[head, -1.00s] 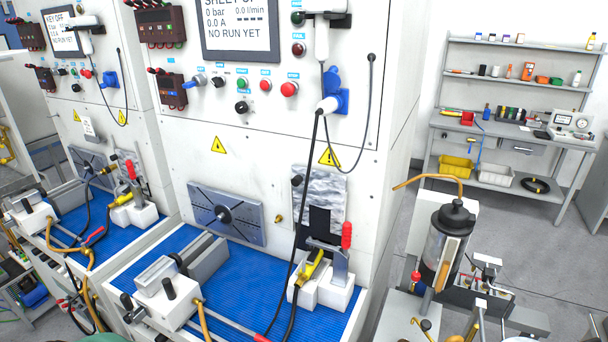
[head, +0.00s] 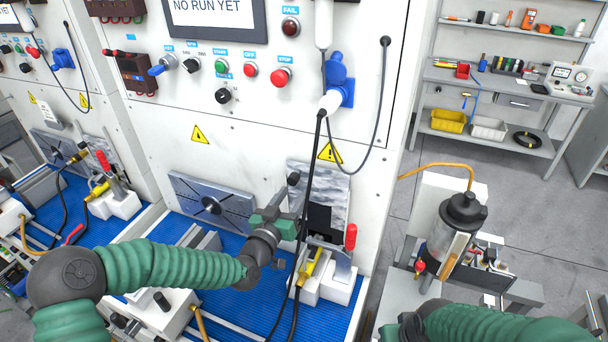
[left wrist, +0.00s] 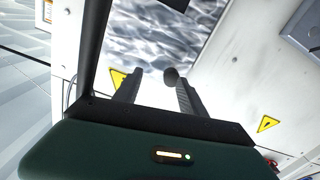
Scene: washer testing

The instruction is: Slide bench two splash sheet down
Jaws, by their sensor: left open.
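The splash sheet (head: 328,187) is a clear, rippled-looking panel on the white wall above the nearer blue bench. A dark round knob (head: 293,178) sits at its upper left. My left gripper (head: 289,200) is open in front of the sheet's left side, just below the knob in the head view. In the left wrist view, its two fingers (left wrist: 156,92) point at the sheet (left wrist: 150,35), with the knob (left wrist: 171,75) between them, nearer one finger. Contact cannot be told. My right gripper (head: 392,329) is only partly in view at the bottom edge; its fingers are not clear.
A black cable (head: 305,190) hangs from the blue socket in front of the sheet's left side. A red-handled clamp (head: 350,238) and yellow part (head: 311,263) stand below. A slotted metal plate (head: 213,203) is left; a pump canister (head: 455,225) stands right.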

